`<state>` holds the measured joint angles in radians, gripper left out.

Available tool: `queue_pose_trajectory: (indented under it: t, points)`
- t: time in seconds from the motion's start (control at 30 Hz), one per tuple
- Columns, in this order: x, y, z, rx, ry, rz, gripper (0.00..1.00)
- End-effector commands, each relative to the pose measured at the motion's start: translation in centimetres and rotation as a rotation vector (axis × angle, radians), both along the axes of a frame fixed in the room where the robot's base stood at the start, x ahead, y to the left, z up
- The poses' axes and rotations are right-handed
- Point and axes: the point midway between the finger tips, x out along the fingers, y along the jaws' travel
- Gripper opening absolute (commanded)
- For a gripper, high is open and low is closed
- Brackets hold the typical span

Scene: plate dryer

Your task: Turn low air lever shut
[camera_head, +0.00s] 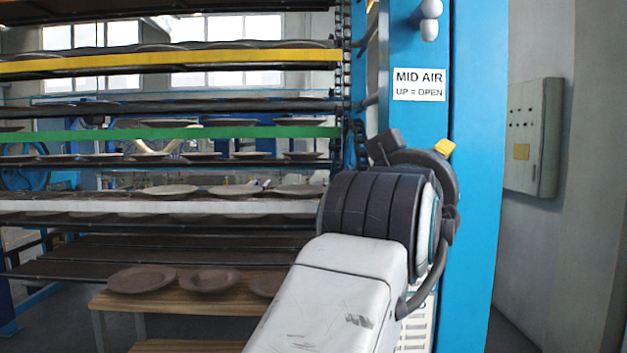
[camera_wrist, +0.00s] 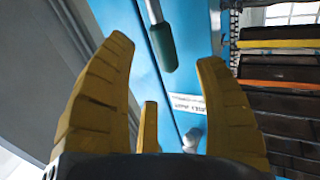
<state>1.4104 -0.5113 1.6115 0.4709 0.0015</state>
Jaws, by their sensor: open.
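My gripper (camera_wrist: 165,58) is open in the wrist view, its yellow fingers spread apart with nothing held. A lever with a dark green grip (camera_wrist: 163,45) shows beyond and between the fingers, in front of the blue post. I see no contact between them. A white label (camera_wrist: 187,102) and a grey rounded knob (camera_wrist: 193,138) are lower on the post; the label's words are too blurred to read. I cannot tell from these frames which air lever the green grip belongs to.
The blue post (camera_head: 475,200) bears a "MID AIR, UP = OPEN" sign (camera_head: 419,85), with a pale knob (camera_head: 430,10) above it. Plate racks (camera_head: 170,58) fill the left. A wooden bench (camera_head: 115,300) holds plates. A grey wall box (camera_head: 535,135) is at right.

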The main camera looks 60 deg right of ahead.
Motion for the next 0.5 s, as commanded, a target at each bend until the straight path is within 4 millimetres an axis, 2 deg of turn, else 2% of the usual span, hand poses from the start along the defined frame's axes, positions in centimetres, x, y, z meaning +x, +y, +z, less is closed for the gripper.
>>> queue_pose_trajectory:
  t: [0.3,0.5]
  points:
    - [0.5,-3.9,0.0,0.002,-0.001,-0.002,0.64]
    - [0.9,-5.8,0.1,0.000,0.000,-0.002,0.64]
